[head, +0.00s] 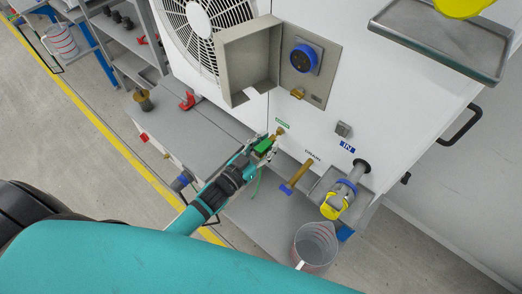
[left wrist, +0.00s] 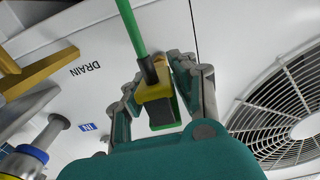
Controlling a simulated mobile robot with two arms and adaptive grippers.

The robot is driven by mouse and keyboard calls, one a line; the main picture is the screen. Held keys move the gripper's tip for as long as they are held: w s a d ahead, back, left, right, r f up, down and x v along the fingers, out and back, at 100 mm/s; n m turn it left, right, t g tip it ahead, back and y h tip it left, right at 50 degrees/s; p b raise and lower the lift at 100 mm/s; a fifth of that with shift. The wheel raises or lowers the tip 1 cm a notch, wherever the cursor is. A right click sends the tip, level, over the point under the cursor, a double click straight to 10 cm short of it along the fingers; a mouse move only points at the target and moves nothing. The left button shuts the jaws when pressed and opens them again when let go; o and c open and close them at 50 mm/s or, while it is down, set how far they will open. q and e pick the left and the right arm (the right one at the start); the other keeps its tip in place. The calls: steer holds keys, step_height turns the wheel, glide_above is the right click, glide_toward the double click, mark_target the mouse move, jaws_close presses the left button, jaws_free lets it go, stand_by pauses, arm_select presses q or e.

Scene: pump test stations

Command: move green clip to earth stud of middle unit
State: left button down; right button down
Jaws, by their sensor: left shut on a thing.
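My left gripper (head: 264,146) is shut on the green clip (head: 263,146), close to the front panel of the white unit. The brass earth stud (head: 280,131) sticks out of the panel just beyond the fingertips, below a small green label. I cannot tell whether the clip touches it. In the left wrist view the clip (left wrist: 157,104) shows yellow and dark between the fingers (left wrist: 160,90), with a green cable (left wrist: 131,28) running up from it. The clip's far end and the stud are largely hidden there. My right gripper is not in view.
Right of the stud are the drain pipe (head: 296,176) with a blue handle and the inlet valve (head: 336,203). An open cover (head: 249,58) stands out beside a blue socket (head: 304,58). A clear jug (head: 315,245) stands below. A metal tray (head: 410,32) juts out upper right.

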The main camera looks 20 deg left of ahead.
mark_target(257, 154)
arm_select(q)
steer(key=shift+w+d, duration=0.2)
steer(key=shift+w, duration=0.4)
steer(key=shift+r+p, duration=0.1)
steer(key=shift+p, duration=0.25)
stand_by(1.7)
steer(key=shift+w+d, duration=0.2)
steer(key=shift+w, duration=0.3)
stand_by(0.4)
steer(key=c, duration=1)
jaws_free()
steer(key=v, duration=1.2)
